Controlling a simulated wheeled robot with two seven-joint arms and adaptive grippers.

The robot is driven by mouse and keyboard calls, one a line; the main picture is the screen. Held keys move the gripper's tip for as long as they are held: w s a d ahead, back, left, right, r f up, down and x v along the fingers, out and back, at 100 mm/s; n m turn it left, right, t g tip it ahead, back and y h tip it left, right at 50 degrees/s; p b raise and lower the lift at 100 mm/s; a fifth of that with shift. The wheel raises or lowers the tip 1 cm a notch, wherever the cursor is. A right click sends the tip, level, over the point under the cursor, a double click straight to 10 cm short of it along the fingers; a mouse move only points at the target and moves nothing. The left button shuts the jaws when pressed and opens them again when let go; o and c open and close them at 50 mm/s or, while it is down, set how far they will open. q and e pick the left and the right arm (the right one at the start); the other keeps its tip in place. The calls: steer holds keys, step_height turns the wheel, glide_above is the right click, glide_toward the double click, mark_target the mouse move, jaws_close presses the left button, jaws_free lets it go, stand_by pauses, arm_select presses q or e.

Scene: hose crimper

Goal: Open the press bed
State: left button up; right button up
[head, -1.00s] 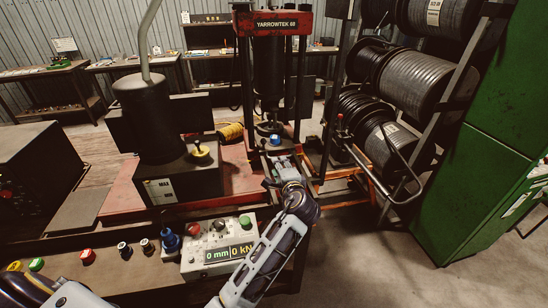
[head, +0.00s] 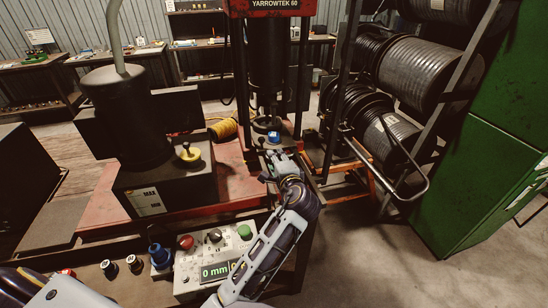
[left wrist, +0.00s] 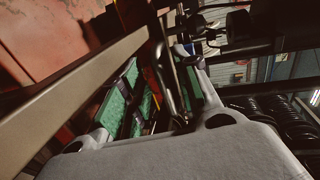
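The red and black press (head: 272,60), marked YARROWTEK 60, stands at the back centre. Its bed area (head: 266,125) is low between the uprights, with a small blue piece (head: 274,137) there. My left arm reaches up from the bottom, and its gripper (head: 270,165) is just in front of the bed, partly hidden by the wrist. In the left wrist view the green-padded fingers (left wrist: 165,85) stand apart. A grey bar and rods show between or beyond them; I cannot tell whether they touch. My right gripper is not in view.
A control box (head: 214,255) with a display, a red button and a green button sits at the front. A dark cylinder unit (head: 120,115) stands left of the press. Hose reels (head: 400,130) and a green cabinet (head: 480,180) are on the right.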

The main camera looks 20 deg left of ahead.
arm_select(q)
steer(key=shift+w+a, duration=0.1)
steer(key=shift+w, duration=0.1)
stand_by(0.3)
jaws_close()
steer(key=shift+f, duration=0.1)
